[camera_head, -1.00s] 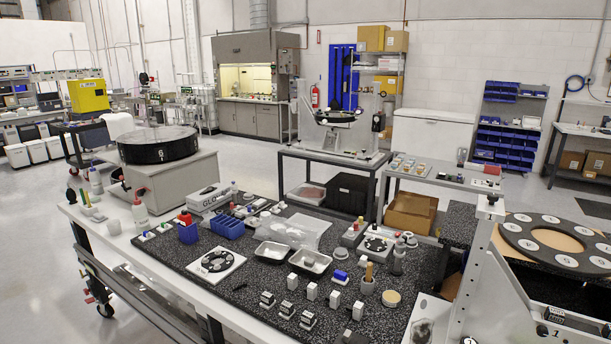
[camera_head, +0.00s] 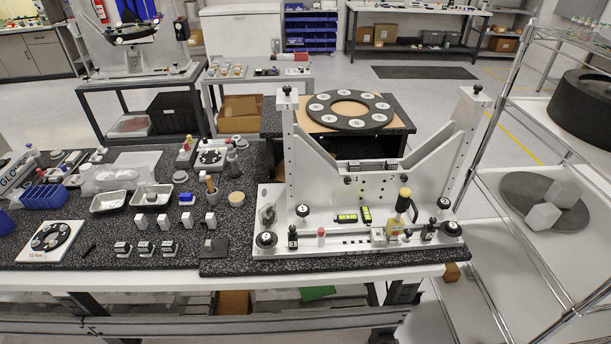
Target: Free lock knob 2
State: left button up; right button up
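The mirror fixture (camera_head: 375,185) stands on the right end of the bench, with two white posts and slanted arms. Black knobs top its left post (camera_head: 287,90) and right post (camera_head: 478,90). More round black knobs with white marks sit on its base, at the left (camera_head: 303,210), front left (camera_head: 267,239), right (camera_head: 443,202) and front right (camera_head: 452,228). A small mark by the left post's top looks like a 1. I cannot tell which knob is lock knob 2; the other marks are too small to read. Neither of my grippers is in view.
A black ring with white discs (camera_head: 326,117) lies on a stand behind the fixture. Trays (camera_head: 108,202) and small blocks crowd the bench's left. A wire rack (camera_head: 520,190) stands close at the right.

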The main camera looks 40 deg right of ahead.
aim_at(452, 228)
jog(key=z, duration=1.3)
jog(key=k+z, duration=0.25)
jog(key=k, duration=0.55)
